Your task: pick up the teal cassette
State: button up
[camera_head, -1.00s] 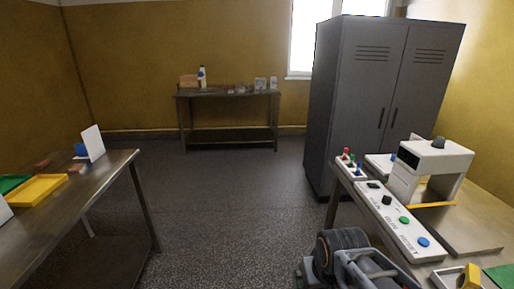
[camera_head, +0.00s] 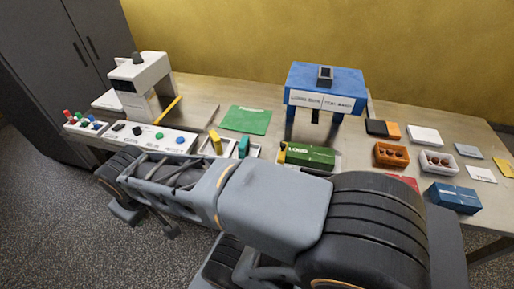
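The teal cassette (camera_head: 244,146) is a small upright teal piece in a shallow light tray near the front edge of the bench, just right of a yellow piece (camera_head: 215,141). Its lower part is hidden by the tray and my arm. My arm lies across the foreground, in front of the bench. What looks like my gripper (camera_head: 146,222) hangs at the arm's left end, low and left of the teal cassette and apart from it. Its fingers are too unclear to show whether it is open or shut.
A white machine (camera_head: 142,72) and button panel (camera_head: 150,139) stand left. A blue machine (camera_head: 325,80) stands behind a green block (camera_head: 310,156). A green mat (camera_head: 246,119) lies behind the teal cassette. A grey cabinet (camera_head: 62,75) stands far left.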

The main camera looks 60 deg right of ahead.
aim_at(243, 147)
jog(key=z, duration=0.7)
jog(key=k, duration=0.35)
jog(key=u, duration=1.05)
jog(key=i, duration=1.9)
jog(key=z, duration=3.35)
